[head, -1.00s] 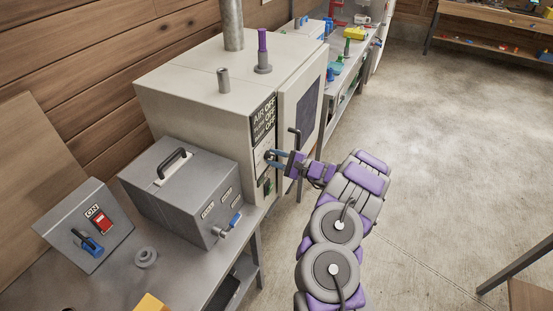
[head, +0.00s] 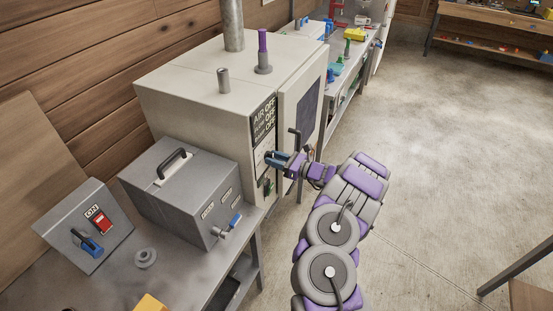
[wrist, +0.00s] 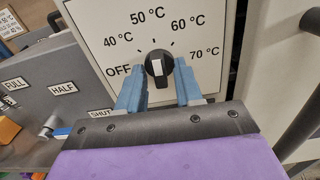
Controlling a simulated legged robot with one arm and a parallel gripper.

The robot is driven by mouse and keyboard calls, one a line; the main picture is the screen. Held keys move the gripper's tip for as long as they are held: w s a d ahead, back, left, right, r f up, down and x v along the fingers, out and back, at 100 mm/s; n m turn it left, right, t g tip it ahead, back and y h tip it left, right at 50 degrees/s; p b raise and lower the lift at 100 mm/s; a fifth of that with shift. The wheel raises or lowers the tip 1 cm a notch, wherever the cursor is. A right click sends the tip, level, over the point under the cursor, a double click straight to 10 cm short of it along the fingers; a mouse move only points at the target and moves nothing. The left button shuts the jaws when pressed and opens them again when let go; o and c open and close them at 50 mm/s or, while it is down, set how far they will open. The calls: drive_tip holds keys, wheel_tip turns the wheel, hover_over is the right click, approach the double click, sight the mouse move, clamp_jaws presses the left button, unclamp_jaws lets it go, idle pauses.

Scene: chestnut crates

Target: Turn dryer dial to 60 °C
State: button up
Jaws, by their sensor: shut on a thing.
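The dryer dial (wrist: 157,63) is a black round knob with a white pointer mark on a white panel (wrist: 105,22). Labels OFF, 40, 50, 60 and 70 °C arc around it. The white mark stands nearly upright, toward the top labels; its exact reading is hard to tell. My gripper (wrist: 158,80) is shut on the dial, one blue finger on each side of it. In the head view my gripper (head: 277,159) reaches the front of the cream dryer (head: 190,105), and its fingers hide the dial there.
A grey box (head: 182,190) with a blue-handled valve (head: 232,222) stands left of the dryer on the bench. A dark door handle (head: 295,140) stands out close to my gripper. A switch box (head: 85,225) is further left. Open floor lies to the right.

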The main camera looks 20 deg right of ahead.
drive_tip(key=shift+w+r+m+p, duration=0.15)
drive_tip(key=shift+m+p, duration=0.2)
drive_tip(key=shift+m, duration=1.75)
drive_tip(key=shift+s+r+m+p, duration=0.1)
drive_tip(key=shift+m+p, duration=0.2)
drive_tip(key=shift+m, duration=1.8)
drive_tip(key=o, duration=0.6)
drive_tip(key=shift+o, duration=0.3)
drive_tip(key=shift+w+f, duration=0.15)
drive_tip(key=shift+d, duration=0.1)
drive_tip(key=p+v, duration=0.2)
drive_tip(key=v, duration=1.5)
drive_tip(key=shift+d, duration=0.2)
